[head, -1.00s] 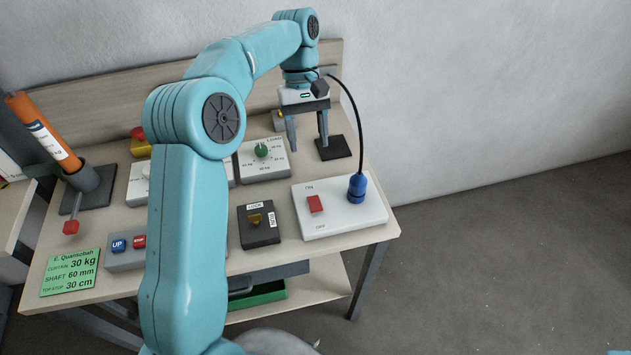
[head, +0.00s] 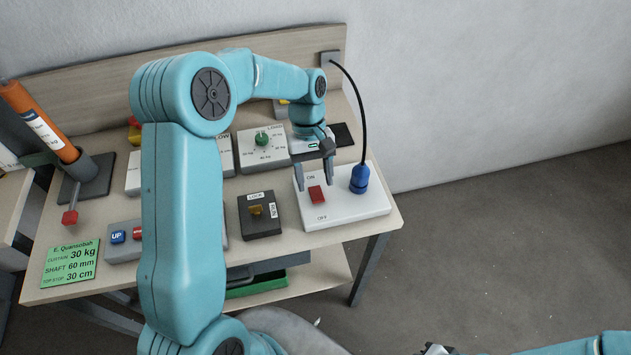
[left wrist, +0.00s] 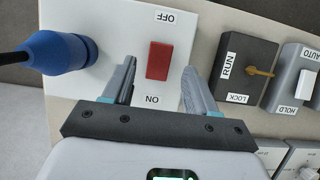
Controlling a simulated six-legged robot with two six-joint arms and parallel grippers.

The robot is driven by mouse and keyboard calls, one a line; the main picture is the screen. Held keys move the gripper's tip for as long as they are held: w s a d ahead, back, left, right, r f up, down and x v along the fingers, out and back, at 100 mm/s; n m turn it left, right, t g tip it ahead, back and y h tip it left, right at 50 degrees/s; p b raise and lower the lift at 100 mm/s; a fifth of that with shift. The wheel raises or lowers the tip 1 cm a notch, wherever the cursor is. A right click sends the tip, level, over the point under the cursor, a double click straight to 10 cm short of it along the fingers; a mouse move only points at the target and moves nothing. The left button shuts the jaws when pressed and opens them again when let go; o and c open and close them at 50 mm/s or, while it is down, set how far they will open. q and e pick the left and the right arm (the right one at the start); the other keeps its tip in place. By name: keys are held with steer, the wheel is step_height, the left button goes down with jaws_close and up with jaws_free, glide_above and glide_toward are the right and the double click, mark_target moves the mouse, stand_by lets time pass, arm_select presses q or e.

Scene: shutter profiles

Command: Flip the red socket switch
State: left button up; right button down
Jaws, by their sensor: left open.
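The red socket switch (head: 317,195) is a rocker on a white socket box (head: 355,207) at the table's right front, between the ON and OFF labels. It also shows in the left wrist view (left wrist: 159,61). A blue plug (head: 359,180) with a black cable stands in the box beside it. My left gripper (head: 315,186) is open and empty, with its fingers apart on either side of the switch, pointing down. I cannot tell whether they touch the box. Part of my right gripper seems to show at the bottom edge; its jaws are out of frame.
A dark key box (head: 258,225) marked LOCK and RUN stands just left of the socket box. A dial box (head: 270,160) is behind it. The black cable (head: 360,110) rises to the back board. A green label card (head: 70,264) lies at the front left.

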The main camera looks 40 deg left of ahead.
mark_target(317, 193)
arm_select(q)
steer(key=shift+x, duration=1)
steer(key=shift+w+a+f, duration=0.15)
steer(key=shift+w+f, duration=0.05)
steer(key=shift+f, duration=0.15)
steer(key=shift+s+r, duration=0.15)
steer(key=shift+s, duration=0.05)
steer(key=shift+w, duration=0.15)
steer(key=c, duration=1.1)
steer(key=shift+o, duration=0.2)
steer(key=t+y+b, duration=0.1)
steer(key=b, duration=0.1)
steer(key=d+t+y+b, duration=0.1)
steer(key=b, duration=0.2)
steer(key=shift+s+f, duration=0.3)
steer(key=shift+r+t+y+b, duration=0.25)
steer(key=shift+t+y+b, duration=0.05)
steer(key=shift+y+b, duration=0.2)
steer(key=shift+r, duration=0.15)
steer(key=shift+a, duration=0.1)
steer(key=o, duration=1.1)
steer(key=shift+c, duration=0.2)
